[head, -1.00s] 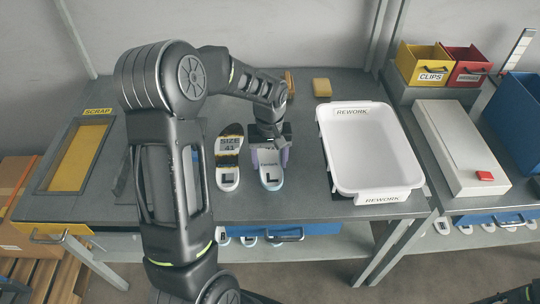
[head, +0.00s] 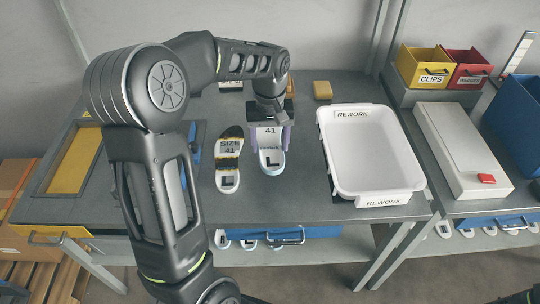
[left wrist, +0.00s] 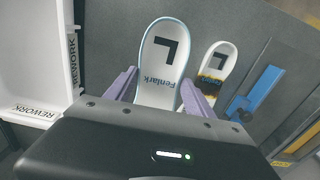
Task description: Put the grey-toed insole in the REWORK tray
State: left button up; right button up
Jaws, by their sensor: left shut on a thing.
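A white insole (head: 271,158) marked 41 and L is between the purple fingers of my left gripper (head: 270,142), which is shut on it across its width. Its heel points toward the front of the table and looks a little raised. Its toe is hidden by the gripper, so I cannot see the toe's colour. It also shows in the left wrist view (left wrist: 162,62), with an L and the word Fenlark. The white REWORK tray (head: 408,150) stands to the right, empty, apart from the gripper. It also shows at the left wrist view's edge (left wrist: 28,70).
Another insole (head: 228,180), with a black toe and yellow band, lies just left of the held one. A yellow SCRAP area (head: 72,160) is at the left. A yellow block (head: 322,90) lies behind. Bare table separates the held insole from the tray.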

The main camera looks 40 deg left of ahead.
aim_at(363, 156)
jog(key=i+l, duration=0.15)
jog(key=l, duration=0.25)
jog(key=i+l, duration=0.15)
jog(key=l, duration=0.25)
jog(key=i+l, duration=0.2)
jog(key=l, duration=0.2)
